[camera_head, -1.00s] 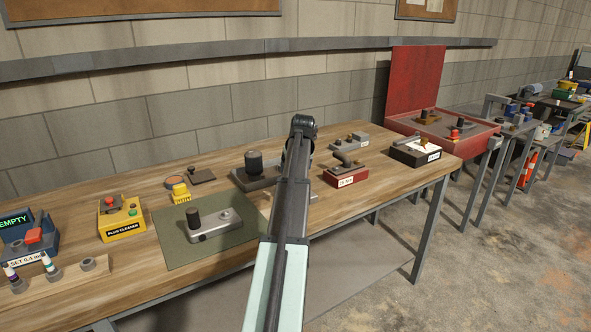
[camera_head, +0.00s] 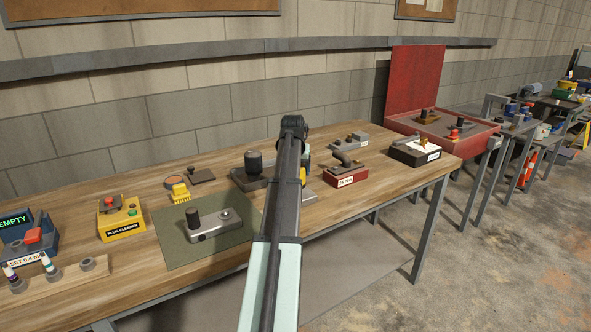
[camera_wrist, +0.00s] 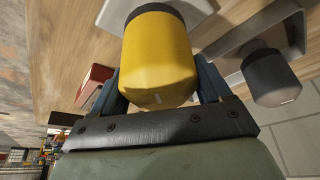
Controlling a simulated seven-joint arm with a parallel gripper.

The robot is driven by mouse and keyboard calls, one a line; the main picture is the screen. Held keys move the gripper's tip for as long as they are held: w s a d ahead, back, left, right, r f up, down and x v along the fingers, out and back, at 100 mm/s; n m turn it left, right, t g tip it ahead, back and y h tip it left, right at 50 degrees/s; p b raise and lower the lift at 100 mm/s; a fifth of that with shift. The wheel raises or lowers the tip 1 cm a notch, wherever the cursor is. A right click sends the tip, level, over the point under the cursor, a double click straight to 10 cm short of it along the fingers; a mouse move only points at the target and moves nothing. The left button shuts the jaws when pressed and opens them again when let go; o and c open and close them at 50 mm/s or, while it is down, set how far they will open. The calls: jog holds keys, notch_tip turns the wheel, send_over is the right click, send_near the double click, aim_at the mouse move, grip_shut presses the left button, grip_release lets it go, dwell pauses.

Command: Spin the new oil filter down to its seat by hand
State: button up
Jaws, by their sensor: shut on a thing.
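A yellow canister with a dark end band, which looks like the new oil filter (camera_wrist: 157,55), fills the middle of the wrist view. My gripper (camera_wrist: 158,82) is shut on it, with one blue finger on each side. Its dark end lies over a pale grey plate (camera_wrist: 207,10); I cannot tell whether it touches a seat there. In the head view my arm hides most of the gripper, and only a little yellow and blue shows at its right. A dark cylinder (camera_head: 253,161) stands on a grey base left of my arm; it seems to show in the wrist view (camera_wrist: 271,77) too.
A red block (camera_head: 345,174) and a black tray (camera_head: 415,153) stand to the right. A green mat (camera_head: 180,248) with a grey metal part (camera_head: 217,228) lies to the left, beside a yellow plug cleaner (camera_head: 121,219). The wooden bench's front edge runs below my arm.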

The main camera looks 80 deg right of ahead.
jog(key=m+g, duration=0.1)
jog(key=m, duration=0.2)
jog(key=m+g, duration=0.1)
jog(key=m, duration=0.2)
jog(key=shift+s+a+m+y, duration=0.15)
jog(key=shift+m+y, duration=0.15)
jog(key=m+g, duration=0.1)
jog(key=m, duration=0.2)
jog(key=m+g+y, duration=0.1)
jog(key=m, duration=0.1)
jog(key=shift+s+a+f+m+y, duration=0.1)
jog(key=shift+s+m+y, duration=0.05)
jog(key=shift+m+y, duration=0.2)
jog(key=o, duration=1.3)
